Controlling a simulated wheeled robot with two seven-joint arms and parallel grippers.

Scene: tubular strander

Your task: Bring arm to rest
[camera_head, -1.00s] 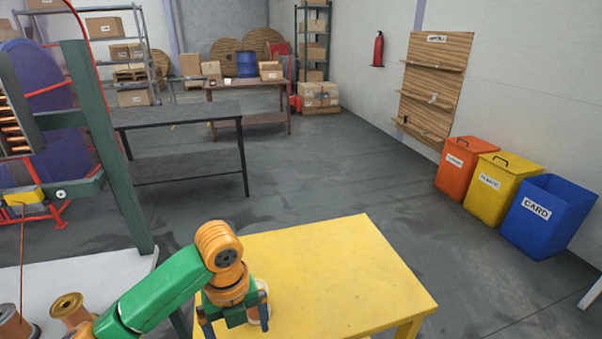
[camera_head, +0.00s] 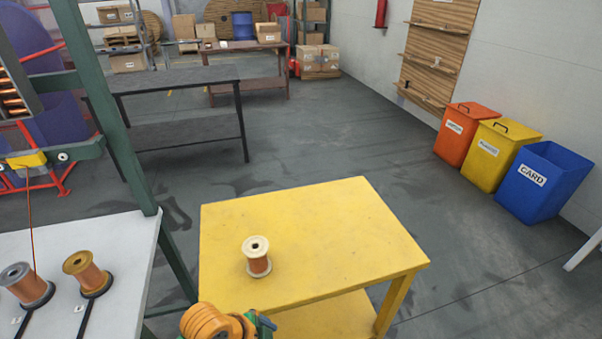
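My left arm shows only as an orange and green wrist part at the bottom edge. Its gripper (camera_head: 265,326) is in front of the near edge of the yellow table (camera_head: 335,225). The fingers are mostly cut off by the picture edge, so their opening cannot be told. A spool (camera_head: 257,258) with cream flanges and copper wire stands upright on the left part of the yellow table. The gripper is apart from it. My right gripper is not in view.
A white table (camera_head: 120,240) at the left holds a grey-topped spool (camera_head: 27,285) and a gold-topped spool (camera_head: 86,272). A green machine frame (camera_head: 105,110) rises there. Orange, yellow and blue bins (camera_head: 545,180) stand at the right wall. The floor between is clear.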

